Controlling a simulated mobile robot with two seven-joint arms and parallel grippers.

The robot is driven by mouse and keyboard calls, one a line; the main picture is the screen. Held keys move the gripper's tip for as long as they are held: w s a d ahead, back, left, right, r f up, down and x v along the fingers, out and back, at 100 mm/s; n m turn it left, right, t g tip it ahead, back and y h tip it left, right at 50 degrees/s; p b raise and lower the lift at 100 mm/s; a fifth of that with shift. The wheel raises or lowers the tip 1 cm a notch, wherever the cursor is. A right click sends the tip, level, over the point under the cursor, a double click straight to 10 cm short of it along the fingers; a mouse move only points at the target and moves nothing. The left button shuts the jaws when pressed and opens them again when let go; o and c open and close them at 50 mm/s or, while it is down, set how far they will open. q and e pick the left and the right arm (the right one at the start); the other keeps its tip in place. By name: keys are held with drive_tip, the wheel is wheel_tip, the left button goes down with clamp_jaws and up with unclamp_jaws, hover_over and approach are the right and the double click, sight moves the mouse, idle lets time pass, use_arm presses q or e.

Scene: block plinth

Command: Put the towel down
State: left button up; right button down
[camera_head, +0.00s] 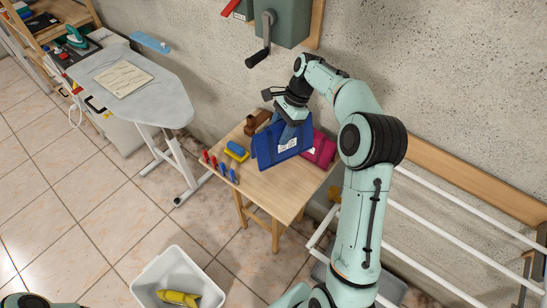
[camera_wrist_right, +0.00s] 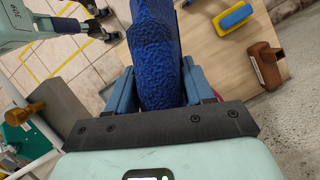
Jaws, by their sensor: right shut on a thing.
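The blue towel (camera_head: 281,149), with a white label, is at the right part of the small wooden table (camera_head: 262,190). My right gripper (camera_head: 291,112) comes down from above and is shut on its top. In the right wrist view the textured blue towel (camera_wrist_right: 155,50) is between the two blue-grey fingers. I cannot tell whether its lower edge touches the table. My left gripper (camera_wrist_right: 104,24) shows at the top left of the wrist view, fingers apart and empty.
A crimson folded cloth-like item (camera_head: 321,151) with a label is just right of the towel. The table's front is clear. A white bin (camera_head: 177,279) is on the floor.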

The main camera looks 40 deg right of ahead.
use_arm(q)
drive_tip(key=shift+s+f+b, duration=0.6)
drive_tip(key=shift+s+f, duration=0.45)
drive_tip(key=shift+s, duration=0.15)
use_arm(e)
wheel_tip(320, 180, down, 18)
drive_tip(key=shift+r, duration=0.15)
drive_tip(key=shift+s, duration=0.1)
drive_tip(key=shift+c, duration=2.1)
unclamp_jaws()
use_arm(q)
drive_tip(key=shift+w+r+p, duration=0.65)
drive_tip(key=shift+w+r, duration=0.2)
drive_tip(key=shift+w, duration=0.05)
use_arm(e)
drive_tip(key=v, duration=1.2)
